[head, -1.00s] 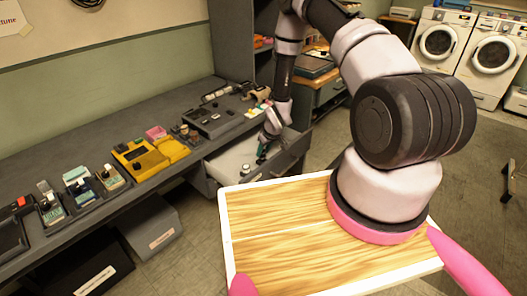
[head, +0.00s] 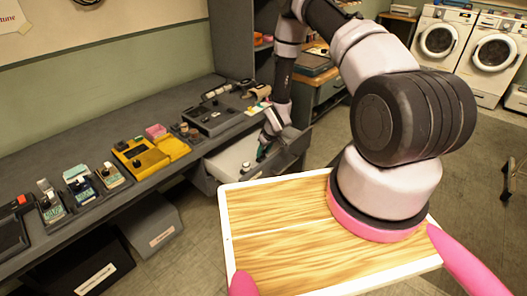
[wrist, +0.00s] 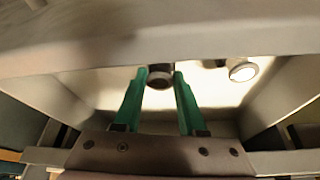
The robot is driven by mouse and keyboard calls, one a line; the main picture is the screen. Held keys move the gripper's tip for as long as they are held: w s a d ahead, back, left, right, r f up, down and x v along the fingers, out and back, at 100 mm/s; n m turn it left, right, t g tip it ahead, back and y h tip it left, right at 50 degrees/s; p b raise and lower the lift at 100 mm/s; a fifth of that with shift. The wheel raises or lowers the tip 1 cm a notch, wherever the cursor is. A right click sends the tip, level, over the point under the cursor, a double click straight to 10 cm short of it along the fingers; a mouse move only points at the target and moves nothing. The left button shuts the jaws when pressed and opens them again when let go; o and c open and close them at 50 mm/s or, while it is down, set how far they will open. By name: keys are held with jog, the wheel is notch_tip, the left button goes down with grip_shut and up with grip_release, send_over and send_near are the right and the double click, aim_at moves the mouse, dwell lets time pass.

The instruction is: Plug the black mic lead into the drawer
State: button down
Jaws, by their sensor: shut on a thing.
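The open grey drawer (head: 225,168) has a pale inside and stands out from under the bench. My gripper (head: 262,153) reaches down into it, towards its right side. In the wrist view my gripper's two green fingers (wrist: 160,80) are shut on a small dark round-ended piece. It looks like the end of the black mic lead (wrist: 159,82), seen nearly end-on; any cable is hidden. A silver round fitting (wrist: 243,71) stands apart from it, to the right, on the drawer's pale floor. I cannot tell whether the held end touches a socket.
The drawer walls stand close around my gripper. The grey bench (head: 120,122) carries a yellow device (head: 140,157), several small pedals and other gear. Boxes (head: 150,232) stand under the bench. Open floor lies to the right.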

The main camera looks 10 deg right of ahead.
jog(key=shift+f, duration=0.25)
jog(key=shift+c, duration=2)
grip_release()
jog(key=v, duration=1.1)
